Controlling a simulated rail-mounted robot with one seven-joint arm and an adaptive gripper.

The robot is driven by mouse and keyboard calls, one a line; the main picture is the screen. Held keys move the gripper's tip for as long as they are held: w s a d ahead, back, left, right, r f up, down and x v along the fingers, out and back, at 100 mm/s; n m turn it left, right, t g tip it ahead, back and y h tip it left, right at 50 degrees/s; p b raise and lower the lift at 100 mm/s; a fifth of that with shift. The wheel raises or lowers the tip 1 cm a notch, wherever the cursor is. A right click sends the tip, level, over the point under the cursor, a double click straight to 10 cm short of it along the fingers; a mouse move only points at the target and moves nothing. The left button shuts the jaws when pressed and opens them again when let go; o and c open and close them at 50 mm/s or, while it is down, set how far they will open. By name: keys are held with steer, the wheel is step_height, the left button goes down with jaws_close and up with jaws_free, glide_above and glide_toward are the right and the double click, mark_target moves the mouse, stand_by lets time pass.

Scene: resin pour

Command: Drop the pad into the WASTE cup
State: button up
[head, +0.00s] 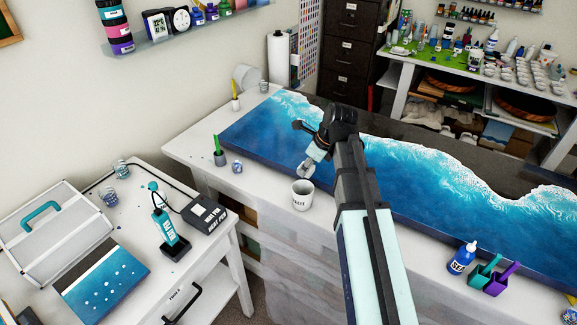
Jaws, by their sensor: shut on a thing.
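My gripper (305,171) points down and left over the front edge of the blue wave panel, just above a white cup. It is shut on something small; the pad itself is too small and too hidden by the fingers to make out. The white cup (302,197) stands upright and open on the white bench, just below the gripper in the picture. Dark lettering shows on its side, but I cannot read it surely as WASTE. Whether the gripper is directly over the cup's mouth I cannot tell.
The blue wave panel (262,122) covers much of the bench. A blue patterned cup (237,167) and a green-handled brush (217,144) stand left. A blue bottle (462,258) and teal and purple scoops (500,280) are at right. A side table (215,285) holds a case and tools.

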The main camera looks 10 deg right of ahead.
steer(key=shift+s+a+f, duration=0.15)
steer(key=shift+s+a, duration=0.1)
steer(key=shift+a, duration=0.15)
steer(key=shift+a+f, duration=0.1)
steer(key=shift+a, duration=0.05)
steer(key=shift+f+b, duration=0.55)
steer(key=shift+b, duration=0.1)
step_height(320, 180, down, 3)
steer(key=b, duration=0.3)
steer(key=shift+f, duration=0.15)
steer(key=shift+p, duration=0.45)
steer(key=o, duration=1.1)
